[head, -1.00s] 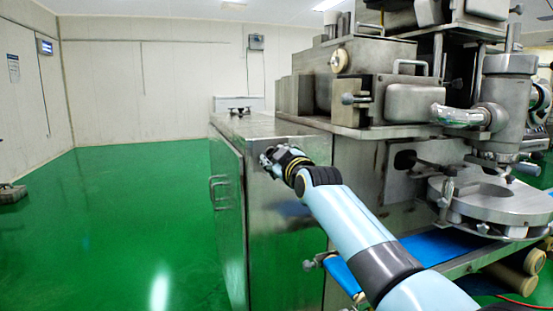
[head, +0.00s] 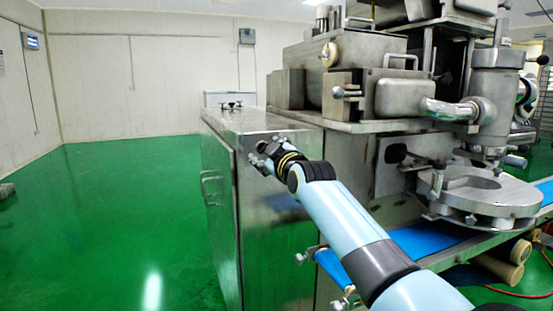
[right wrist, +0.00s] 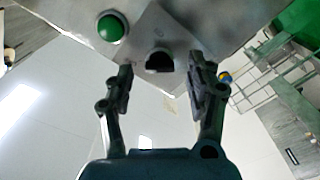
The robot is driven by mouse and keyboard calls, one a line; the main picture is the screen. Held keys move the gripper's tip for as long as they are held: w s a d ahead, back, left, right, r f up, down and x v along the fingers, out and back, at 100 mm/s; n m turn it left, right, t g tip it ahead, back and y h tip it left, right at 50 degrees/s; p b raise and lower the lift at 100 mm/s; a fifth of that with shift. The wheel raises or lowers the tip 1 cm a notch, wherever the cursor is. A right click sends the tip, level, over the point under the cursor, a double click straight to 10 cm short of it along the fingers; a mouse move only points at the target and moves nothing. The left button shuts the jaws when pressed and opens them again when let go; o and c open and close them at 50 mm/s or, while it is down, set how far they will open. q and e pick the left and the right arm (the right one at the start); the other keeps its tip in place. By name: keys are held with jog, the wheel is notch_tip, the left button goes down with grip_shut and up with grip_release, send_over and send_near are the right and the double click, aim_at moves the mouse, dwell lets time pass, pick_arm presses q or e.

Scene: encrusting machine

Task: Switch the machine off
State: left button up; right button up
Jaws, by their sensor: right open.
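The encrusting machine (head: 300,130) is a large steel body on a cabinet and fills the right half of the head view. My right gripper (head: 262,160) is in front of the cabinet's upper face; in that view its fingers hide the spot behind them. In the right wrist view my right gripper (right wrist: 160,72) is open and empty. A dark knob-like part (right wrist: 159,62) on a grey plate shows between its fingertips. A round green button (right wrist: 113,27) lies up and left of it. I cannot tell whether a finger touches the plate. My left gripper is not in view.
The cabinet has door handles (head: 208,186) on its left side. A blue conveyor belt (head: 425,238) and a round steel disc (head: 485,200) stand to the right of my arm. The green floor (head: 110,220) to the left is mostly clear.

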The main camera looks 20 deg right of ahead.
jog(key=s, duration=1.1)
jog(key=shift+d, duration=0.2)
